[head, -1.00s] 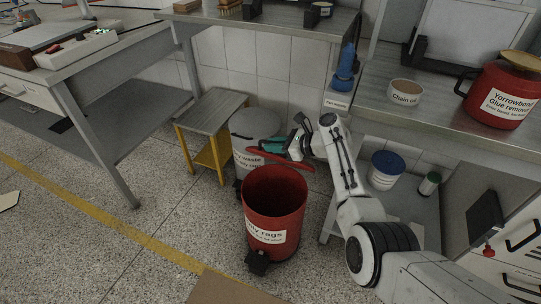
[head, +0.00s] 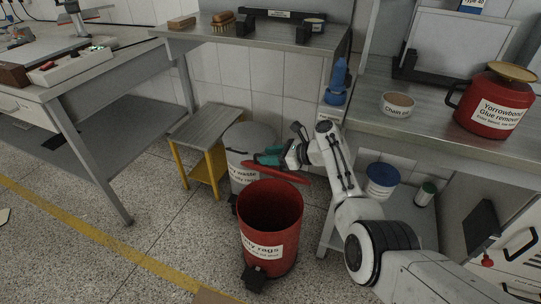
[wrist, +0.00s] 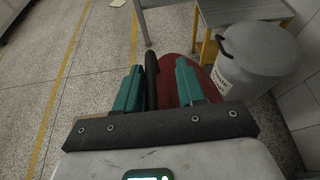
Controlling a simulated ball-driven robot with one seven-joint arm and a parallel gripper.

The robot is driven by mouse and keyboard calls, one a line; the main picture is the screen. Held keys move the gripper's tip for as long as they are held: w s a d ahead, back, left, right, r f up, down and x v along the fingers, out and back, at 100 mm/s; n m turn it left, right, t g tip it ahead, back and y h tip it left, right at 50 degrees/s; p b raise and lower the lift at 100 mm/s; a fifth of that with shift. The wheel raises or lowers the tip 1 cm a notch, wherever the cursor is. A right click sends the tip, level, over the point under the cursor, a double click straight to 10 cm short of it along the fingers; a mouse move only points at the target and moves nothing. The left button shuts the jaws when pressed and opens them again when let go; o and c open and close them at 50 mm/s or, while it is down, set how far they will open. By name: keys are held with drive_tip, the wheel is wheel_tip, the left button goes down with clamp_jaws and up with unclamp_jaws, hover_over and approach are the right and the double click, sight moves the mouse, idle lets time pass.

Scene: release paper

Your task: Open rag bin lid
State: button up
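The red rag bin (head: 270,238) stands on the floor with its mouth uncovered. Its red lid (head: 277,173) is raised at the bin's far side, tilted slightly; it also shows in the wrist view (wrist: 206,78). My gripper (head: 266,158) is just behind and above the lid. In the wrist view its two teal fingers (wrist: 158,85) are spread apart. A black bar (wrist: 151,75), perhaps the lid's handle, shows between them, nearer the left finger. I cannot tell whether it touches that finger.
A grey-lidded waste bin (head: 247,140) stands close behind the lid. A yellow-legged stool (head: 208,128) is to its left.

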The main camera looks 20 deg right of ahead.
drive_tip(key=p+v, duration=0.4)
drive_tip(key=v, duration=0.6)
drive_tip(key=shift+s+d, duration=0.3)
drive_tip(key=shift+r, duration=0.1)
